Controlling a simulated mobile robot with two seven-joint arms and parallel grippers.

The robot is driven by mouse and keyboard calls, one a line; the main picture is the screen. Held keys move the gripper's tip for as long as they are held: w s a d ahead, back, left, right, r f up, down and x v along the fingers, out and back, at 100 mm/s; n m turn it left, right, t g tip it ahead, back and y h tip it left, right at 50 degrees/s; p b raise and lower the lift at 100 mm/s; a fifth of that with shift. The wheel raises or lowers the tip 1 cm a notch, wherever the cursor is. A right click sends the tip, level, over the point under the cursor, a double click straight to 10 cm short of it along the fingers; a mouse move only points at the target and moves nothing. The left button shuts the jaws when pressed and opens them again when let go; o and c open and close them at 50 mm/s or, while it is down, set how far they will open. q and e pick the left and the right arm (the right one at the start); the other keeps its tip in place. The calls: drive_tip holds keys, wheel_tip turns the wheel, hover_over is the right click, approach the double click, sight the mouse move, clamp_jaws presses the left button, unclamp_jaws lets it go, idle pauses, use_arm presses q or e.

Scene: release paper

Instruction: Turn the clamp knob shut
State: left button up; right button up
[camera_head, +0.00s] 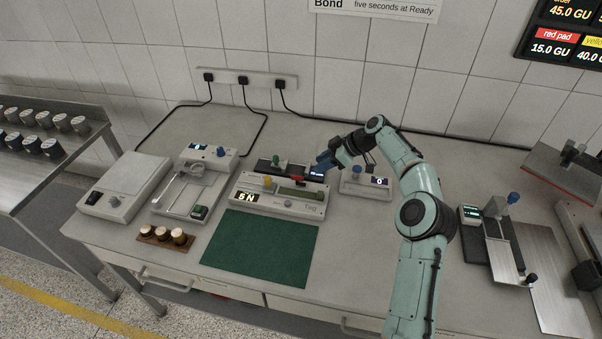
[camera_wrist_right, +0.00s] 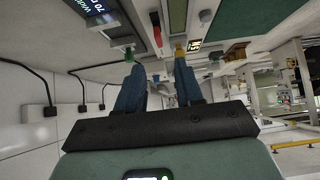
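The task's clamp knob cannot be singled out for certain. A green knob (camera_head: 275,160) stands on a dark unit at the back of the bench, and a yellow knob (camera_head: 268,181) stands on the light tester (camera_head: 244,208) in front of it. In the right wrist view the green knob (camera_wrist_right: 128,54) and yellow knob (camera_wrist_right: 180,50) show beyond my fingertips. My right gripper (camera_head: 322,163) is at the right end of the dark unit, beside its small display. In the wrist view its blue fingers (camera_wrist_right: 157,76) are apart with nothing between them. My left gripper is not in view.
A box with a blue knob (camera_head: 358,169) stands just right of my right gripper. A green mat (camera_head: 260,248) lies in front of the tester. Cables run along the wall.

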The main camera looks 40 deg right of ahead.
sight(298, 176)
drive_tip(key=p+x, duration=0.1)
drive_tip(key=x, duration=0.9)
drive_tip(key=shift+d, duration=0.1)
drive_tip(key=shift+r, duration=0.1)
drive_tip(key=shift+c, duration=0.3)
clamp_jaws()
